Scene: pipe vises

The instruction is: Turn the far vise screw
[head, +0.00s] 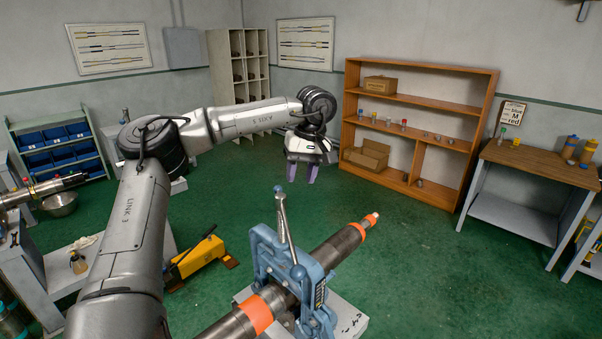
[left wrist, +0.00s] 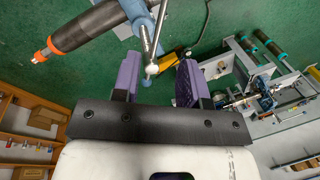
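A blue pipe vise (head: 262,250) stands in the lower middle of the head view, clamping a dark pipe with orange bands (head: 338,249). Its steel screw handle (head: 284,218) rises nearly upright with a blue knob on top. My left gripper (head: 302,174) hangs fingers down, beyond the handle in the picture and apart from it. In the left wrist view its purple fingers (left wrist: 159,62) are spread with nothing held. The handle (left wrist: 155,38) shows in line with the gap between them, its blue-tipped end lowest. My right gripper is not in view.
A second work stand with a pipe (head: 48,187) is at the left. A yellow hand pump (head: 196,256) lies on the green floor left of the vise. A wooden shelf (head: 412,130) and a workbench (head: 530,156) stand at the back right. Floor between is clear.

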